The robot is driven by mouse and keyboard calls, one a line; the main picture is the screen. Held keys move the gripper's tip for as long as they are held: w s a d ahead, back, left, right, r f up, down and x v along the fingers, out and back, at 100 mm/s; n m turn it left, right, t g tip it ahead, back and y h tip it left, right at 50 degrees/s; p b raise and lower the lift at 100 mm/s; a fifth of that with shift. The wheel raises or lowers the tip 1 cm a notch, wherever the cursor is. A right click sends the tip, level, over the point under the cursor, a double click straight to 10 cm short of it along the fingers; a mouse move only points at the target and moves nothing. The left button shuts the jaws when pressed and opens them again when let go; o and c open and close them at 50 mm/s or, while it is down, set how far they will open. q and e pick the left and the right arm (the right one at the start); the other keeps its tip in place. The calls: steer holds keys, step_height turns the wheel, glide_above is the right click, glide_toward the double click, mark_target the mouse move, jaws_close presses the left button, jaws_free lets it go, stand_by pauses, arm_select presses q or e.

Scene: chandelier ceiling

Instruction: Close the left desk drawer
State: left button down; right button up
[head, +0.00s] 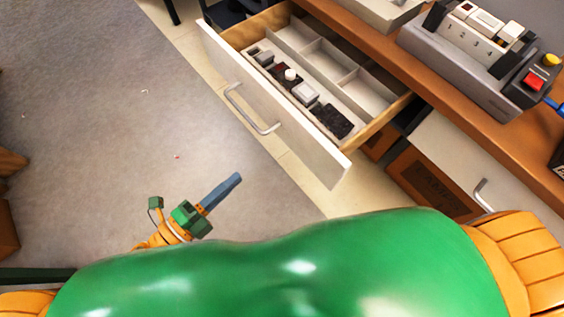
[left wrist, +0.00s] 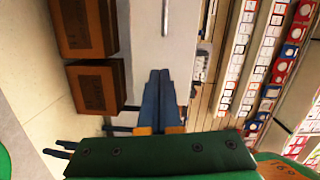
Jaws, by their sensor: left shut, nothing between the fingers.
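The left desk drawer (head: 268,100) is pulled well out from the desk. It has a white front, a silver bar handle (head: 250,112) and light wooden sides. My left gripper (head: 238,178) is shut and empty, with blue-grey fingers. In the head view it is below the drawer front, apart from it in the picture. In the left wrist view the shut fingers (left wrist: 158,74) point at a white panel (left wrist: 165,45) with a handle at the top edge. I cannot tell whether they touch it. My right gripper is not in view.
A compartment tray (head: 325,62) with small dark and white items lies in the drawer. A grey device with a red button (head: 533,83) stands on the wooden desktop (head: 387,62). Brown boxes (head: 430,185) sit under the desk.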

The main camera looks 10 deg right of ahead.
mark_target(301, 143)
arm_select(q)
steer(key=w+d+m, duration=0.1)
steer(key=d, duration=0.3)
steer(key=w+d+m+g+h+p, duration=0.1)
steer(key=w+d, duration=0.1)
steer(key=d, duration=0.3)
steer(key=w+d+r, duration=0.1)
steer(key=w+d, duration=0.1)
steer(key=d, duration=0.2)
steer(key=shift+d+r+m+g+h+p, duration=0.1)
steer(key=shift+d+m+g+h+p, duration=0.2)
steer(key=shift+d+m+p, duration=0.1)
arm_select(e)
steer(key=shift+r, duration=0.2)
arm_select(q)
steer(key=shift+w+d, duration=0.1)
